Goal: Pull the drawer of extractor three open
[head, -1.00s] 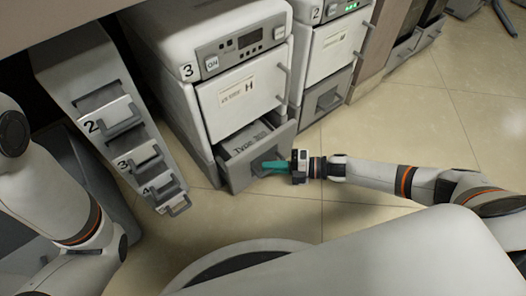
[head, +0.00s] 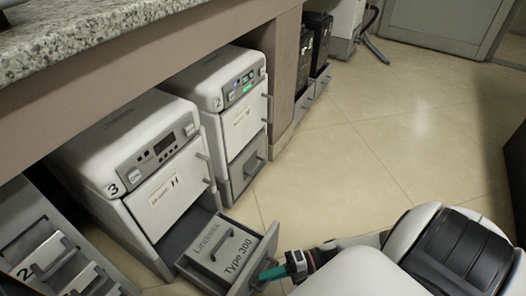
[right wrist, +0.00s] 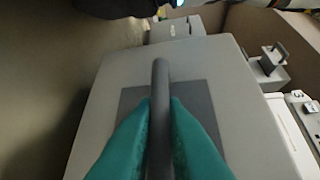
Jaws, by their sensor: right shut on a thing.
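Extractor three (head: 110,150) is a white and grey unit marked 3 under the counter in the head view. Its bottom drawer (head: 190,268) stands pulled out and holds a grey block (head: 222,247) lettered "Type 300". My right gripper (head: 268,273) is at the drawer's front, its teal fingers at the handle. In the right wrist view the two teal fingers are shut on the dark bar handle (right wrist: 160,85), one on each side, with the light grey drawer front (right wrist: 215,65) behind it. My left gripper is not in view.
Extractor two (head: 228,85) stands beside extractor three with its lower drawer (head: 247,165) shut. A rack with numbered trays (head: 45,255) is at the lower left. A granite counter (head: 90,30) overhangs the units. The tiled floor (head: 350,150) to the right is clear.

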